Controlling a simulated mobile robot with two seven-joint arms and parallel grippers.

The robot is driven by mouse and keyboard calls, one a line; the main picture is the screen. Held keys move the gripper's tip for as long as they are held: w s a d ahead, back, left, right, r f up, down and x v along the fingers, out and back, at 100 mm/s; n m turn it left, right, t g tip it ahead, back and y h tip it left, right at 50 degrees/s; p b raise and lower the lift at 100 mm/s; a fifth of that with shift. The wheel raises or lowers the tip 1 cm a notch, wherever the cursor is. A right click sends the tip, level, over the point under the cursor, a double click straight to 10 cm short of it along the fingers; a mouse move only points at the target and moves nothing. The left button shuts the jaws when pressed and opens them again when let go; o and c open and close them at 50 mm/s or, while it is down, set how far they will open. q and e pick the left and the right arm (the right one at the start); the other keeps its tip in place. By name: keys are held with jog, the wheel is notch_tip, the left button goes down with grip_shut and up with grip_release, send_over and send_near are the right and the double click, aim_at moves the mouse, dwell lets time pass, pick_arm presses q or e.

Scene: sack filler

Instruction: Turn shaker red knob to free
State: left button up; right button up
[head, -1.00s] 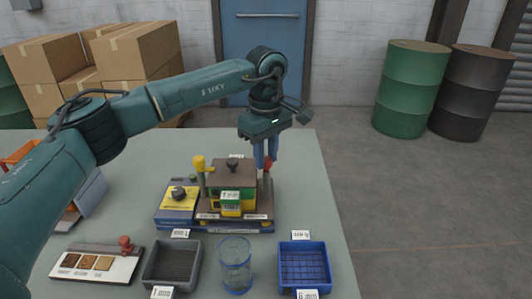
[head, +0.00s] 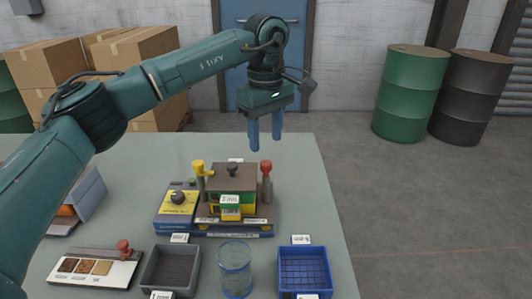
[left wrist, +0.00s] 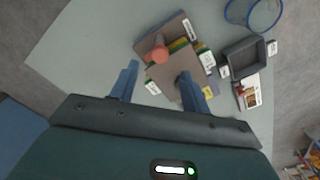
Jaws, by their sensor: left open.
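The shaker machine (head: 228,207) stands on the table, with a brown-topped house-like body over a green and yellow front. A red knob (head: 266,167) tops a grey post at its right side. The red knob also shows in the left wrist view (left wrist: 159,54), between and beyond the fingers. A yellow knob (head: 199,167) tops a post at the left side. My left gripper (head: 265,145) is open and empty, pointing down above and behind the red knob, apart from it. Its fingers also show in the left wrist view (left wrist: 163,84). My right gripper is not in view.
A blue and yellow box with a dark dial (head: 178,198) adjoins the machine's left side. In front stand a grey tray (head: 150,272), a clear blue-rimmed cup (head: 235,268) and a blue crate (head: 326,272). A sample board (head: 88,280) lies front left. The table behind the machine is clear.

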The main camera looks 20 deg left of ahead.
aim_at(266, 163)
pick_arm(q)
notch_tip(266, 163, up, 7)
dwell(0.3)
jog(key=shift+r, duration=0.1)
